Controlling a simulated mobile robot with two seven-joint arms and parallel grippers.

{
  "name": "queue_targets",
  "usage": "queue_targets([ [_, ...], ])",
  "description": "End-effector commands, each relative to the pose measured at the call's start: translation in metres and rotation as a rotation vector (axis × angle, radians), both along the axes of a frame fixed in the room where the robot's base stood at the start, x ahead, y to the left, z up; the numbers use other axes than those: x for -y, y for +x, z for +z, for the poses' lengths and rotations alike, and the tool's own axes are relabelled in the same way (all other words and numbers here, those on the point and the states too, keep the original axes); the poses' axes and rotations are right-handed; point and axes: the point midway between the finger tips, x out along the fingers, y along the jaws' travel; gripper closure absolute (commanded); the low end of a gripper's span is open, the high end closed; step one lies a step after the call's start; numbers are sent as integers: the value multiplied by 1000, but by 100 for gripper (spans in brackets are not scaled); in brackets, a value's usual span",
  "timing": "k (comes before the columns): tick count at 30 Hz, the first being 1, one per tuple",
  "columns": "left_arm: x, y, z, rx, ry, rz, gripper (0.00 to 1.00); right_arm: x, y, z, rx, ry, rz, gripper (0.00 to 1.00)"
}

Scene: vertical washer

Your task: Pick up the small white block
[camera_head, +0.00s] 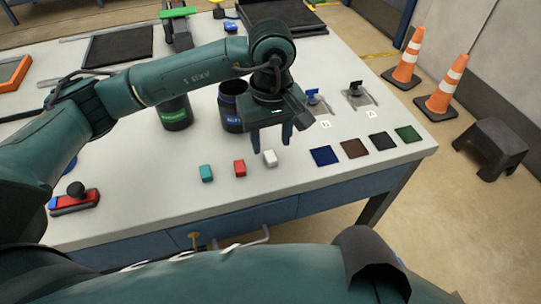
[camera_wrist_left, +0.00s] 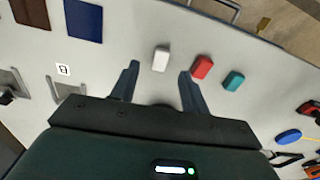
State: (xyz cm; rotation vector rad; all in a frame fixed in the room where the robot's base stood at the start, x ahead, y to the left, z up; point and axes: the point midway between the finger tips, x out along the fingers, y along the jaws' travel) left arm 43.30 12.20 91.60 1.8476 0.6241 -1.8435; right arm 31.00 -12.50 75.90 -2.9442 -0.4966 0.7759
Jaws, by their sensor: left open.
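The small white block (camera_head: 270,158) stands on the light tabletop, at the right end of a row with a red block (camera_head: 239,168) and a teal block (camera_head: 206,173). My left gripper (camera_head: 272,140) is above the table, over and just behind the white block, with its fingers pointing down. It is open and empty. In the left wrist view the white block (camera_wrist_left: 161,58) lies ahead of and between the two fingertips (camera_wrist_left: 158,70), and the red block (camera_wrist_left: 202,67) is just outside one finger. My right gripper is not in view.
Dark cups (camera_head: 233,106) stand behind the gripper. Blue, brown, black and green squares (camera_head: 354,148) lie to the right of the blocks. Switches on metal plates (camera_head: 357,95) sit behind the squares. The tabletop in front of the white block is clear.

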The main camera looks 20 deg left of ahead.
Motion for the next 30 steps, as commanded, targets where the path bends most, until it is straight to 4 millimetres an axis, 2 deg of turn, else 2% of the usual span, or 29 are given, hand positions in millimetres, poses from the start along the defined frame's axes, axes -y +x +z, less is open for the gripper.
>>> queue_targets([
  [8, 0, -2, -39, -5, 0, 1, 55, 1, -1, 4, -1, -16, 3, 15],
  [17, 0, -2, -44, -1, 0, 0, 55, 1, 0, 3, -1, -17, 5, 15],
  [30, 0, -2, -43, -2, 0, 0, 91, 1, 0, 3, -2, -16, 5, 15],
])
